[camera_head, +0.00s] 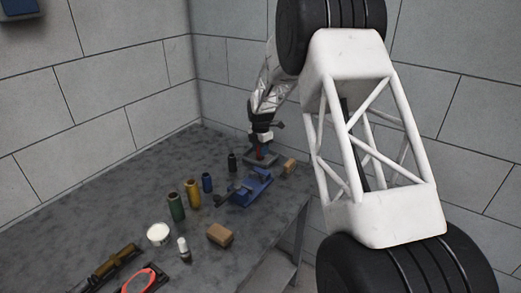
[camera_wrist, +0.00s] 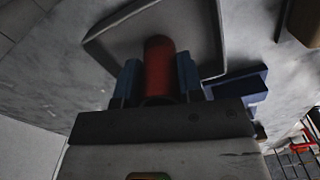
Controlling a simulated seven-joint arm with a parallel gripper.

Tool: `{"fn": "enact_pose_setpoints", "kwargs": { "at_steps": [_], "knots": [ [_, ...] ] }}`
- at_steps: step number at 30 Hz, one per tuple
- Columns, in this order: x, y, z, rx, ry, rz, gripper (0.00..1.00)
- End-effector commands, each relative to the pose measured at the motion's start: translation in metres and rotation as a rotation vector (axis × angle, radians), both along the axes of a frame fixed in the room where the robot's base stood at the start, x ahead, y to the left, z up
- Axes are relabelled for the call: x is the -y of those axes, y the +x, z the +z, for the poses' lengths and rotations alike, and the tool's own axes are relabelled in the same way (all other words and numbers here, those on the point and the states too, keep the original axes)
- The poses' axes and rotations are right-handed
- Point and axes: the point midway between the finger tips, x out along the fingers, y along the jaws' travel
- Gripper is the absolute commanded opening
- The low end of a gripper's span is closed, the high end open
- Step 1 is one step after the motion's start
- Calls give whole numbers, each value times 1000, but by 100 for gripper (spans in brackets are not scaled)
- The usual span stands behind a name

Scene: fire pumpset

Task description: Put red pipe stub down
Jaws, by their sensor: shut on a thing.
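The red pipe stub (camera_wrist: 159,66) is between the two blue fingers of my gripper (camera_wrist: 158,82) in the wrist view. My gripper is shut on it. Behind the stub in that view is a grey tray (camera_wrist: 111,38) with a raised rim. In the head view my gripper (camera_head: 261,150) is at the far end of the bench, over the small grey tray (camera_head: 262,161). A little red of the stub (camera_head: 258,153) shows there. I cannot tell whether the stub touches the tray floor.
A blue vise (camera_head: 251,187) stands close to the tray on the near side. A black bottle (camera_head: 232,162) is to its left and a wooden block (camera_head: 289,167) to its right. Blue, yellow and green cylinders (camera_head: 177,207) stand further left. The grey bench (camera_head: 110,205) has free room at left.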

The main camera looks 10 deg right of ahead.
Motion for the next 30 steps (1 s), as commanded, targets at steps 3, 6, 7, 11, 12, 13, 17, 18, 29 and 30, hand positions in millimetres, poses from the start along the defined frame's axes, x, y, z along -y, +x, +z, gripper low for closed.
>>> {"fn": "enact_pose_setpoints", "kwargs": {
  "at_steps": [3,6,7,11,12,13,17,18,29,30],
  "knots": [
    [0,0,0,0,0,0,4],
    [0,0,-2,0,0,0,4],
    [0,0,-2,0,0,0,4],
    [0,0,-3,0,0,0,50],
    [0,0,-3,0,0,0,56],
    [0,0,-3,0,0,0,60],
    [0,0,-3,0,0,0,60],
    [0,0,-3,0,0,0,60],
    [0,0,7,0,0,0,60],
    [0,0,11,0,0,0,60]
  ]
}}
